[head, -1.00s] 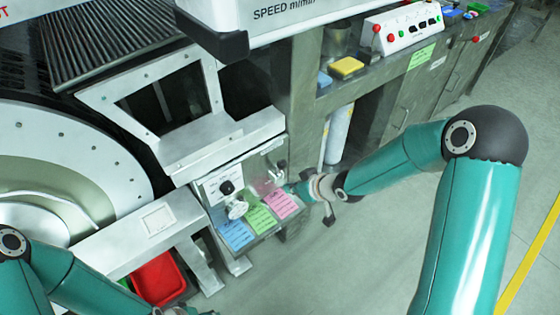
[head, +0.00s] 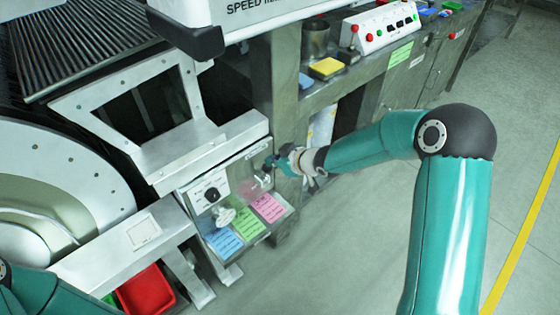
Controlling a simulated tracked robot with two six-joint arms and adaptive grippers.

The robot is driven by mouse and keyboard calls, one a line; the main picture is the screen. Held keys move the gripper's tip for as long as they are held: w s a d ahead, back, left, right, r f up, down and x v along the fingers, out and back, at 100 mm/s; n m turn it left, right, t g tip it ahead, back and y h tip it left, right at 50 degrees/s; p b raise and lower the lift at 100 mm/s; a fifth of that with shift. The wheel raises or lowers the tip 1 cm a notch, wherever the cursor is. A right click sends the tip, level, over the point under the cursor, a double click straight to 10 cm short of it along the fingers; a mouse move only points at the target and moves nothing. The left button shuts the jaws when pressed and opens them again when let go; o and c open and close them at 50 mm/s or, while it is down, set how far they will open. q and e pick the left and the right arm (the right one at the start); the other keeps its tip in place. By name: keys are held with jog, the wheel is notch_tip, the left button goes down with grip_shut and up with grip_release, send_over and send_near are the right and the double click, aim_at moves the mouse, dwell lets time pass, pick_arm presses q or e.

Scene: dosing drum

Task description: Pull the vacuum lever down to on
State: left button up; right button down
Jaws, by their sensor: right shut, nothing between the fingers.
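The grey control panel (head: 240,172) sits low on the machine, with a black rotary knob (head: 212,194) on a white plate. A small pale fitting (head: 263,182) at the panel's right side looks like the vacuum lever. It is too small and partly hidden to tell its position. My right gripper (head: 271,163) is shut and empty at the panel's right end, close above and beside that fitting. I cannot tell whether it touches. My left gripper is out of view; only part of my left arm shows at the lower left.
Blue, green (head: 244,223) and pink cards lie on a ledge below the panel. A white frame (head: 160,165) juts out above left. A red bin (head: 146,292) stands on the floor below. A bench with a button box (head: 382,27) is at the back. The floor at right is clear.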

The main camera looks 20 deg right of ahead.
aim_at(265, 174)
jog(key=x, duration=0.5)
jog(key=shift+w, duration=0.1)
jog(key=shift+d, duration=0.15)
jog(key=shift+f, duration=0.1)
